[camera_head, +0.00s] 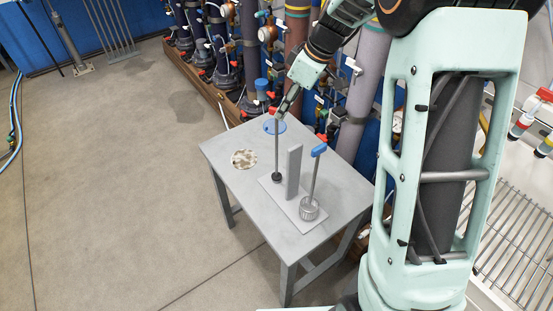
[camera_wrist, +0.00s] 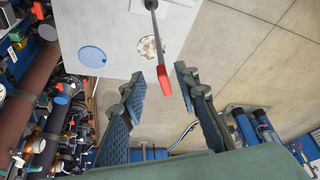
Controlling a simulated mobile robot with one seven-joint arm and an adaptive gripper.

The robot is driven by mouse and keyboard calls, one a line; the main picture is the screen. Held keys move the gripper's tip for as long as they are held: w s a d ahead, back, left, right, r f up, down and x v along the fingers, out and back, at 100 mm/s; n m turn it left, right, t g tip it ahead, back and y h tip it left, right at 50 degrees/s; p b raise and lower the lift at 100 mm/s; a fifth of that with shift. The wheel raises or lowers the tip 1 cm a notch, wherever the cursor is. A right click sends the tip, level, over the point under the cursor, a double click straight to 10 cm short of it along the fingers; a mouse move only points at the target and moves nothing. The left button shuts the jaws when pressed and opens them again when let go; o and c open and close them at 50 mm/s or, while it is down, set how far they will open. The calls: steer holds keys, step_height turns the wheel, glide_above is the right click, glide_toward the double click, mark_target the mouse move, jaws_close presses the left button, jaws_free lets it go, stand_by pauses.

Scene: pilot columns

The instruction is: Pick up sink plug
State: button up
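A thin grey rod (camera_head: 276,150) with a dark disc-shaped foot (camera_head: 277,178) stands upright on the table; it looks like the sink plug. A red handle at its top shows in the wrist view (camera_wrist: 172,84), between the spread fingers. My gripper (camera_wrist: 175,80) is open there, with no clear contact on the handle. In the head view my gripper (camera_head: 287,103) is at the rod's top, partly hiding it. A second rod with a blue handle (camera_head: 319,150) and a metal cylinder foot (camera_head: 309,209) stands to the right.
The grey table (camera_head: 262,220) carries a light plate with an upright grey post (camera_head: 294,172) between the rods. A blue disc (camera_head: 275,126) and a mottled round patch (camera_head: 244,159) lie on the tabletop. Pipes and valves (camera_head: 225,60) line the back. The floor at left is clear.

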steer(key=s+x, duration=0.1)
steer(key=x, duration=0.5)
steer(key=shift+w+p, duration=0.4)
steer(key=shift+a, duration=0.15)
jaws_close()
